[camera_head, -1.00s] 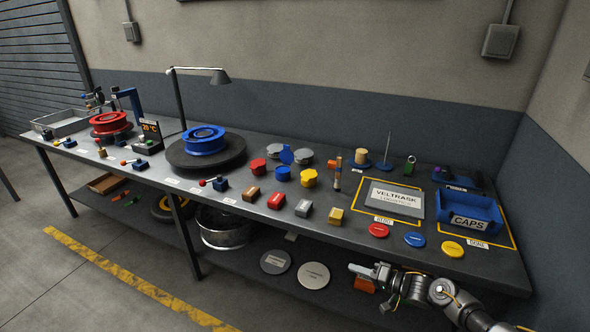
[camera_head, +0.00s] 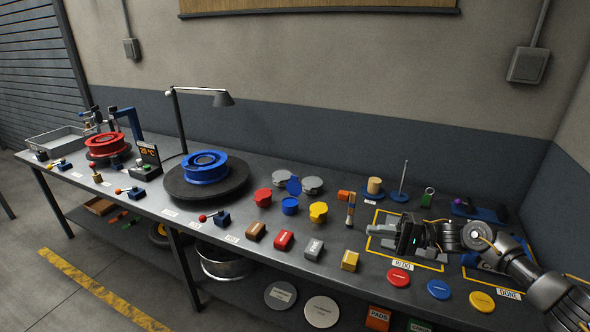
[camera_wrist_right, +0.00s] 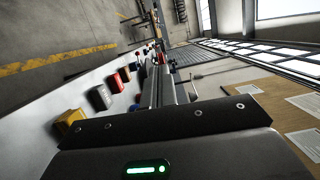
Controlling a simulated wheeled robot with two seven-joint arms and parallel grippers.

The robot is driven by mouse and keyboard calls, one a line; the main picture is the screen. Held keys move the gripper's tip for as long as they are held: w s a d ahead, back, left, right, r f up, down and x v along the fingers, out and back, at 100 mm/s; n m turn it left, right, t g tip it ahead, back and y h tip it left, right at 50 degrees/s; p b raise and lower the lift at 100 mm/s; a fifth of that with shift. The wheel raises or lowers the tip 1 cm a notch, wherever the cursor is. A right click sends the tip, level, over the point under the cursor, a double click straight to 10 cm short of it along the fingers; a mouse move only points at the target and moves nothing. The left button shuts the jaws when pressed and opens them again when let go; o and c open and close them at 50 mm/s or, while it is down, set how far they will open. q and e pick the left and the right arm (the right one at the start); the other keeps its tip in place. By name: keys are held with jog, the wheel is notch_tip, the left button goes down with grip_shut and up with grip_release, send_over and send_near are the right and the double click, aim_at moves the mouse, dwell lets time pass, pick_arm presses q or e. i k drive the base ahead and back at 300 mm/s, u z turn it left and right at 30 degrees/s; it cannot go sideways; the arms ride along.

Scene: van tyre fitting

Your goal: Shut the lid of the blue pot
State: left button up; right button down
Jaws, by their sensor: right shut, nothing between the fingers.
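The blue pot (camera_head: 290,206) stands on the bench between a red pot and a yellow pot. Its blue lid (camera_head: 294,186) is raised upright at the back of the pot, so it stands open. My right gripper (camera_head: 374,230) is to the right of the pot, over the REDO area, apart from the pot. It is shut and empty; its fingers also show in the right wrist view (camera_wrist_right: 165,88). The blue pot cannot be made out clearly in the wrist view. My left gripper is not in view.
A red pot (camera_head: 263,196), a yellow pot (camera_head: 318,212) and grey pots (camera_head: 282,179) crowd around the blue pot. An upright wooden-handled tool (camera_head: 351,209) stands between it and my right gripper. Coloured blocks (camera_head: 284,240) line the front.

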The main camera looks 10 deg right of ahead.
aim_at(294, 187)
jog(key=z, duration=0.05)
jog(key=i, duration=1.55)
